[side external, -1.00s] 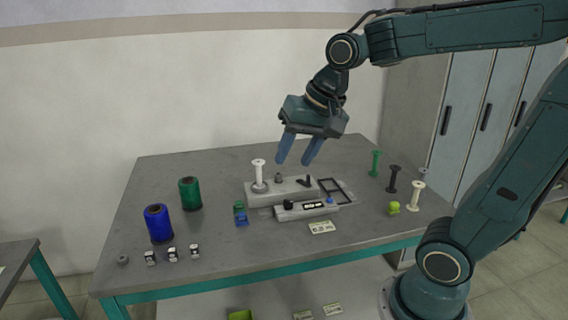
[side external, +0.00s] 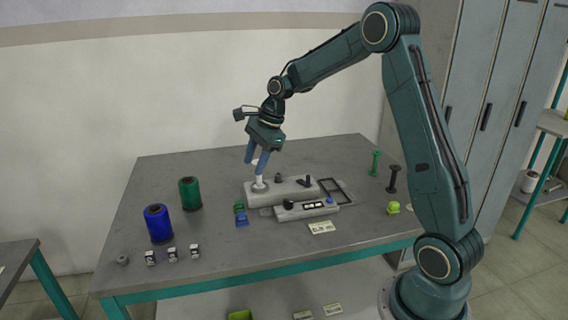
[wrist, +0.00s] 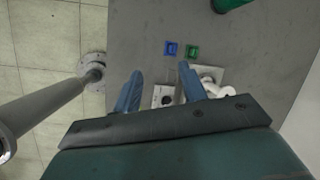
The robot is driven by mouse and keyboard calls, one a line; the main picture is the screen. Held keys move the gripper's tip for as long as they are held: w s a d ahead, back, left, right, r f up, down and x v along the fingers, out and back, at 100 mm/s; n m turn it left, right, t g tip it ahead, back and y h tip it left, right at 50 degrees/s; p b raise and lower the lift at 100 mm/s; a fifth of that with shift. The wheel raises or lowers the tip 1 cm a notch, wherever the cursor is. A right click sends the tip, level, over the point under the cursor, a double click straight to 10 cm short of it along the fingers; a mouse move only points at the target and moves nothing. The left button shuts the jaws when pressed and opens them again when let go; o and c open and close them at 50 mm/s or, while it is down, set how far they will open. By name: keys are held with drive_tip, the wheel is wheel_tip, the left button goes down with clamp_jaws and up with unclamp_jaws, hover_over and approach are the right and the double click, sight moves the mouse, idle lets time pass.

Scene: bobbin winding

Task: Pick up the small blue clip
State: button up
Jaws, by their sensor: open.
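The small blue clip (side external: 242,222) lies on the grey table, in front of the small green clip (side external: 239,208) and left of the winding machine. In the wrist view the blue clip (wrist: 171,49) lies beside the green clip (wrist: 192,51), beyond my fingertips. My gripper (side external: 256,168) is open and empty, above the table near the white bobbin (side external: 259,182) on the machine's left end. Both blue fingers show apart in the wrist view (wrist: 160,72). The fingers partly hide the white bobbin in the side view.
The winding machine (side external: 290,192) stands right of the clips, with a control box (side external: 305,209) in front. A green spool (side external: 190,194) and a blue spool (side external: 158,224) stand to the left. Bare table lies between the spools and the clips.

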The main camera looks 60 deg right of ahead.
drive_tip(key=w+d+f+m, duration=0.3)
drive_tip(key=d+f+m, duration=0.2)
drive_tip(key=f, duration=0.2)
hover_over(241, 213)
drive_tip(key=s+d, duration=0.2)
drive_tip(key=shift+y, duration=0.4)
drive_tip(key=shift+w+f, duration=0.15)
drive_tip(key=shift+f, duration=3.65)
drive_tip(key=shift+a+f, duration=0.1)
drive_tip(key=shift+x, duration=2.45)
clamp_jaws()
